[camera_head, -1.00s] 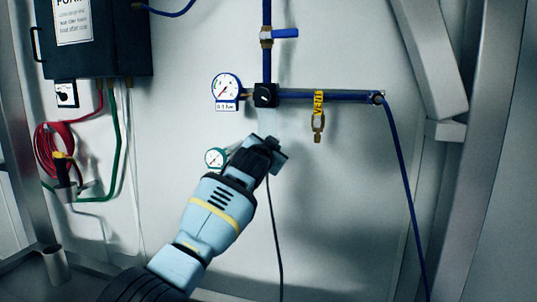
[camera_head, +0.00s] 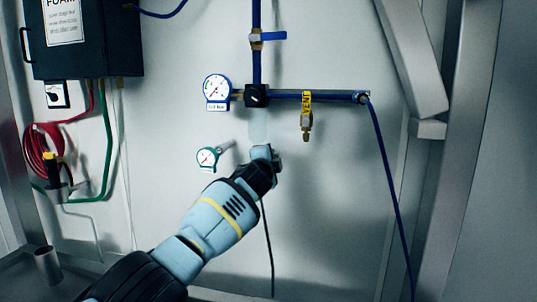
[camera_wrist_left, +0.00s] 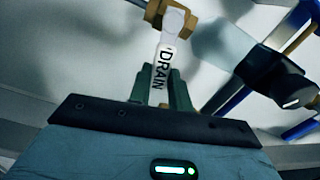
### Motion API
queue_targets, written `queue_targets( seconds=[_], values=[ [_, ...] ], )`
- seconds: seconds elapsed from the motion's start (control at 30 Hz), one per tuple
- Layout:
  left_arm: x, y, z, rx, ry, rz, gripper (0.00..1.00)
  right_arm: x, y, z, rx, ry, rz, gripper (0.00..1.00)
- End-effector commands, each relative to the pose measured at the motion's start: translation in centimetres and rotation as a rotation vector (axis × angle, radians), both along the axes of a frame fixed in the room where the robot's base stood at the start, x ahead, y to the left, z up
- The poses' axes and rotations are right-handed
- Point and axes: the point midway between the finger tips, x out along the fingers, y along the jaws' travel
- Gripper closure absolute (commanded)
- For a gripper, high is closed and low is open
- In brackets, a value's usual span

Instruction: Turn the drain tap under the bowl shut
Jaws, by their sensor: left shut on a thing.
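The drain tap has a white lever (camera_wrist_left: 162,68) marked DRAIN and a brass body (camera_wrist_left: 172,15) in the left wrist view. My left gripper (camera_wrist_left: 160,88) is shut on this lever, its greenish fingers on either side. In the head view my left gripper (camera_head: 266,158) is just below the pale, see-through bowl (camera_head: 259,128), and it hides the tap. The bowl hangs under the black block (camera_head: 256,95) on the blue pipe. It also shows in the left wrist view (camera_wrist_left: 228,55). My right gripper is not in view.
A teal-rimmed gauge (camera_head: 208,158) juts out left of my gripper. A blue-rimmed gauge (camera_head: 217,90) sits above it. A brass tap with a yellow VENT lever (camera_head: 307,104) hangs to the right. A blue-handled valve (camera_head: 268,37) is higher up. A thin dark hose (camera_head: 268,245) hangs below.

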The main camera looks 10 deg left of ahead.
Motion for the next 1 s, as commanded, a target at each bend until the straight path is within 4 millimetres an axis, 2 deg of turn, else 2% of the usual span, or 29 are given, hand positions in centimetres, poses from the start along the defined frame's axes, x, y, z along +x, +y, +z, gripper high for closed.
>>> queue_targets(
  seconds=[0.4,0.93,0.97,1.0],
  values=[
    [0.0,-0.1,-1.0,0.186,-0.006,0.000,1.00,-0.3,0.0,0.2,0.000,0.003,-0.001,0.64],
    [0.0,-0.1,-1.2,0.211,-0.007,0.000,1.00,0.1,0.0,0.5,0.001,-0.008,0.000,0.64],
    [0.0,-0.1,-1.2,0.211,-0.007,0.000,0.79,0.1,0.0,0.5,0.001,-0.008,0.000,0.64],
    [0.0,-0.1,-1.2,0.211,-0.007,0.000,0.74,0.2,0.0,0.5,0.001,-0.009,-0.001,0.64]
  ],
)
